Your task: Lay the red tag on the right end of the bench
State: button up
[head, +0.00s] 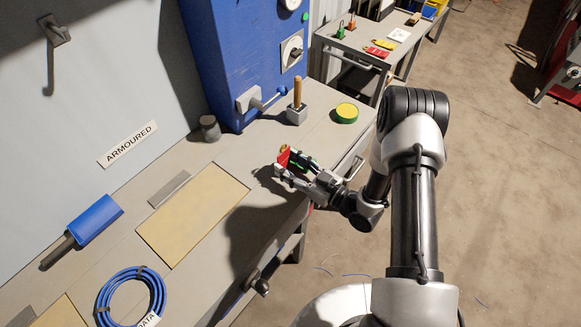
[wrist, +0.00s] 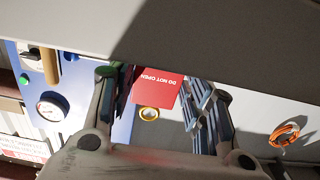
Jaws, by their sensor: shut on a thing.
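The red tag (head: 284,155), lettered DO NOT OPEN, is in my gripper (head: 292,163), at its fingertips. My gripper is shut on it and holds it over the front part of the bench (head: 325,100). In the wrist view the red tag (wrist: 157,88) shows between the two fingers of my gripper (wrist: 158,84), with its lettering upside down. The fingers hide part of the tag in the head view. The bench's right end, past the blue cabinet (head: 235,60), bears a wooden-handled block (head: 297,108) and a green and yellow roll (head: 346,113).
A grey pot (head: 210,128) stands by the cabinet. A tan mat (head: 195,215), a blue-bladed tool (head: 95,220) and a blue cable coil (head: 128,295) lie to the left. A second table (head: 340,45) with small coloured items stands behind. Bare bench top surrounds the roll.

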jog(key=shift+f, duration=0.2)
jog(key=o, duration=0.8)
